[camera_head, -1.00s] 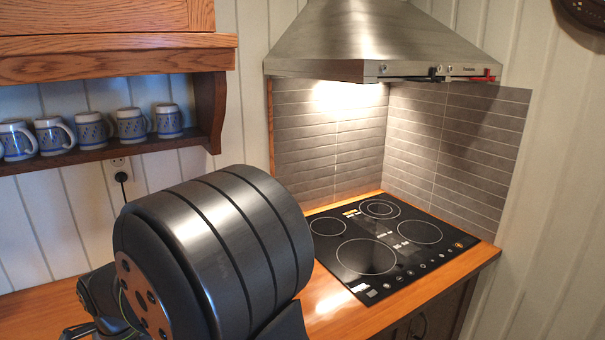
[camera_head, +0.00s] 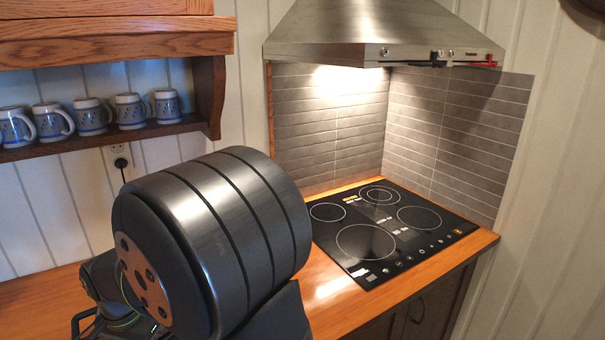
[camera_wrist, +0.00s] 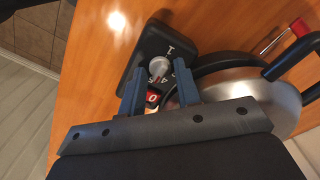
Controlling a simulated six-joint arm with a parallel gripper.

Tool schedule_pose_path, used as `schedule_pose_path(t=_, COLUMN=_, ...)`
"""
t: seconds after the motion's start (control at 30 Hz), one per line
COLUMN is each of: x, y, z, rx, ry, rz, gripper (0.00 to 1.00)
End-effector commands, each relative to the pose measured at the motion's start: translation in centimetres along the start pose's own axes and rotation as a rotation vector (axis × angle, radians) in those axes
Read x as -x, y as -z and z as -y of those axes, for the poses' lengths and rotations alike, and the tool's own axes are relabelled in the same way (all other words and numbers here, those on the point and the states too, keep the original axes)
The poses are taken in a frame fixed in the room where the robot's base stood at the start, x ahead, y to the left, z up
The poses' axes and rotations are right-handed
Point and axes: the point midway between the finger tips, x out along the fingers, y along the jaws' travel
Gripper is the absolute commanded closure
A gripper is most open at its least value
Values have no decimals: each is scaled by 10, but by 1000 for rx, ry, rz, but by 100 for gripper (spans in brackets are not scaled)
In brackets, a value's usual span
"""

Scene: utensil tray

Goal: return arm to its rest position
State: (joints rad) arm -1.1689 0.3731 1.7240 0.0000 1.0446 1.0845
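In the wrist view my gripper (camera_wrist: 158,74) has its two blue fingers apart, with a clear gap between them and nothing held. The fingers point over a black device with a silver knob (camera_wrist: 159,67) and white markings on the wooden counter (camera_wrist: 95,55). A small red patch with a white mark shows between the fingers, low in the gap. In the head view a large dark arm link of mine fills the lower middle; I cannot make out the fingertips there.
A round metal vessel with black handles (camera_wrist: 240,82) lies right of the fingers, with a red-handled item (camera_wrist: 299,27) beyond. The head view shows a black cooktop (camera_head: 383,232), a range hood (camera_head: 385,30), a shelf of mugs (camera_head: 90,115) and an outlet (camera_head: 118,158).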

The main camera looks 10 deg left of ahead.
Motion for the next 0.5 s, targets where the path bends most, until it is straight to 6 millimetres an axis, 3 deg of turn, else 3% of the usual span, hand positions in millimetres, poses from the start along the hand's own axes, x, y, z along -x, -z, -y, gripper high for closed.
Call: schedule_pose_path(t=0.5, x=0, y=0, z=0, rx=412, ry=0, rz=0, gripper=70)
